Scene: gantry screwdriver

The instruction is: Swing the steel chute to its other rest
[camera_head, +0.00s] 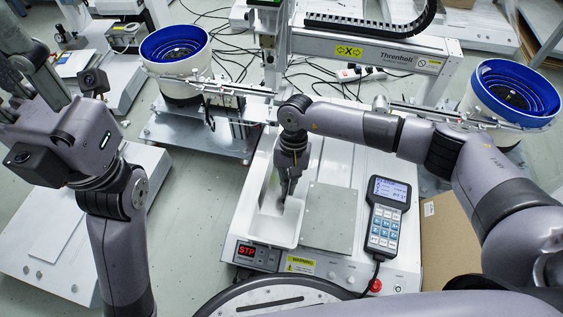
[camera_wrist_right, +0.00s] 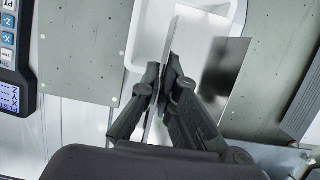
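The steel chute (camera_wrist_right: 223,68) shows in the right wrist view as a shiny metal sheet with a thin upright wall, over a white tray (camera_wrist_right: 137,42). My right gripper (camera_wrist_right: 162,68) has its two fingers close together on either side of that wall and looks shut on it. In the head view, the right gripper (camera_head: 287,190) points down into the white tray (camera_head: 277,235), and the arm and fingers partly hide the chute there. My left gripper (camera_head: 38,75) is at the upper left, away from the chute; its fingertips are not clear.
A grey plate (camera_head: 329,216) and a handheld pendant (camera_head: 388,215) lie right of the tray. A gantry beam (camera_head: 365,50) crosses behind. Blue-lined bowl feeders stand at left (camera_head: 175,47) and right (camera_head: 514,92). A controller reading STP (camera_head: 255,255) is in front.

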